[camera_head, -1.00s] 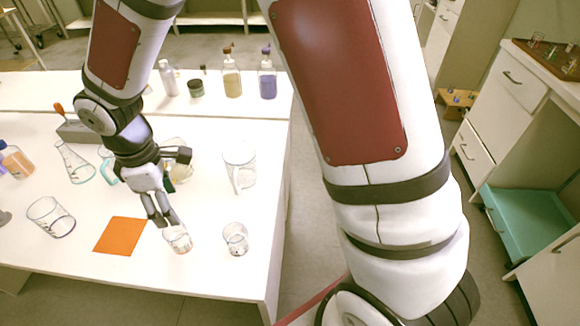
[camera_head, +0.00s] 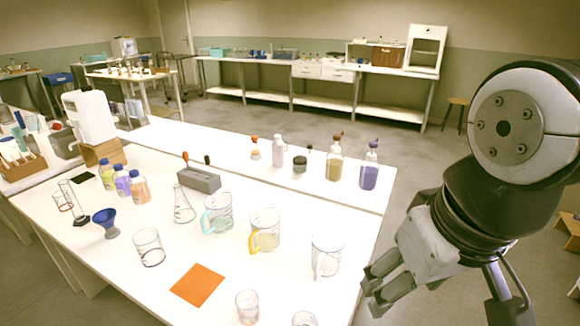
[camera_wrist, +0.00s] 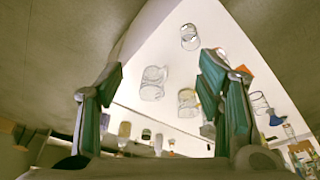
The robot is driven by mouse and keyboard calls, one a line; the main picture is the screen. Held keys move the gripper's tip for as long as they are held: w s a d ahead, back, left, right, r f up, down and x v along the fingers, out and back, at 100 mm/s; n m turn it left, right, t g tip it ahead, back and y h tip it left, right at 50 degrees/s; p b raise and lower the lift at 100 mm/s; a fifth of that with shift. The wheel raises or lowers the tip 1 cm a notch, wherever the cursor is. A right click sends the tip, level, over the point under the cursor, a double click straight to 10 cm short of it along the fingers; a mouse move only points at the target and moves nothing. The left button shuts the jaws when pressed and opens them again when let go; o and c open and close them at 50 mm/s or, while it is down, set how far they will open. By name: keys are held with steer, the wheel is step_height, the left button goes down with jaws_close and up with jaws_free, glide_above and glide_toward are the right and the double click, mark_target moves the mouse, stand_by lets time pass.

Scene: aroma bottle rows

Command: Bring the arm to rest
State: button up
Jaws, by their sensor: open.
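My gripper (camera_head: 376,288) is raised beside the right edge of the white table (camera_head: 345,298) in the head view. It is open and holds nothing; the wrist view shows its two fingers (camera_wrist: 160,72) spread apart with a gap between them. My arm folds in at the right of the head view. No object touches the gripper. A clear beaker with a handle (camera_head: 327,256) is the nearest large vessel, to the left of the fingers.
On the table stand two small beakers (camera_head: 247,307) at the front, an orange square (camera_head: 198,285), a glass beaker (camera_head: 149,247), a blue funnel (camera_head: 105,222) and more handled beakers (camera_head: 264,231). A purple bottle (camera_head: 369,166) stands behind. Floor is open behind the table.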

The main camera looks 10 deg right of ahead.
steer(key=shift+s, duration=0.45)
steer(key=shift+t, duration=0.5)
step_height(320, 180, up, 4)
steer(key=p, duration=0.3)
steer(key=shift+s, duration=0.1)
